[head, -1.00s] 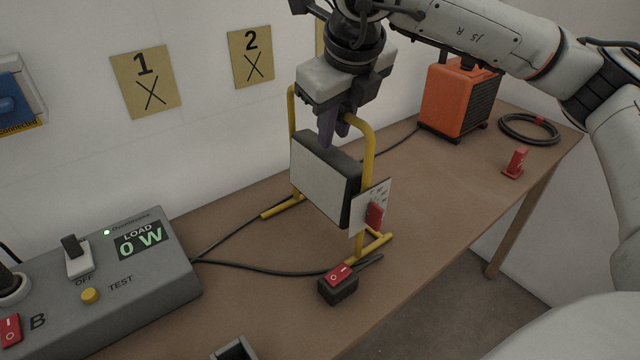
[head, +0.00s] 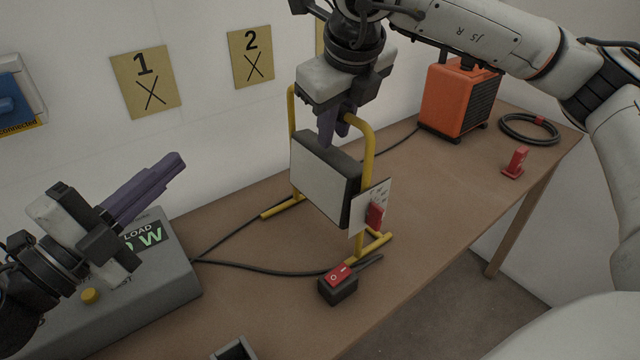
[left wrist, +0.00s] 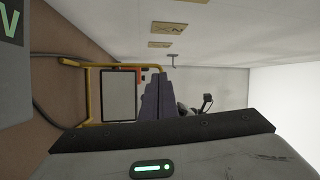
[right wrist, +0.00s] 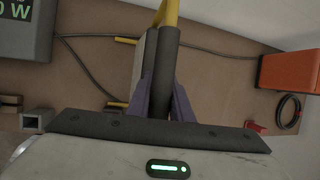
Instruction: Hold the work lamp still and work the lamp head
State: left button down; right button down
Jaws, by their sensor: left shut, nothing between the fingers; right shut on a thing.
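The work lamp stands on the bench in the head view. It has a yellow tube frame (head: 368,150) and a dark lamp head (head: 325,178) with a pale front panel. A white tag with a red part (head: 375,214) sits at its right side. My right gripper (head: 338,140) is shut on the top bar of the frame; the dark bar also shows between its fingers in the right wrist view (right wrist: 165,70). My left gripper (head: 176,162) is shut and empty, raised left of the lamp above the grey load box. The lamp panel shows in the left wrist view (left wrist: 119,95).
The load box (head: 170,280) reads W, its digit partly hidden by my left gripper. A red rocker switch (head: 338,280) lies on the cable before the lamp. An orange heater (head: 455,100), a coiled cable (head: 530,128) and a red part (head: 515,162) are at right.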

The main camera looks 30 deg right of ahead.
pick_arm(q)
jog(key=s+d+f+m+g, duration=0.3)
jog(key=s+d+m+g, duration=0.35)
jog(key=s, duration=0.25)
jog(key=g, duration=0.2)
send_near(340, 168)
jog(key=shift+m+t+y, duration=0.25)
jog(key=shift+m+y, duration=0.05)
jog(key=shift+m, duration=0.05)
jog(key=d, duration=0.2)
jog(key=d+f, duration=0.1)
jog(key=d, duration=0.1)
jog(key=d+f, duration=0.1)
jog(key=d, duration=0.1)
jog(key=shift+w+d+f, duration=0.1)
jog(key=shift+f, duration=0.05)
jog(key=shift+d+r, duration=0.95)
jog(key=shift+d, duration=0.15)
jog(key=shift+a, duration=0.15)
jog(key=a+r, duration=0.7)
jog(key=a, duration=0.4)
jog(key=shift+s+a, duration=0.4)
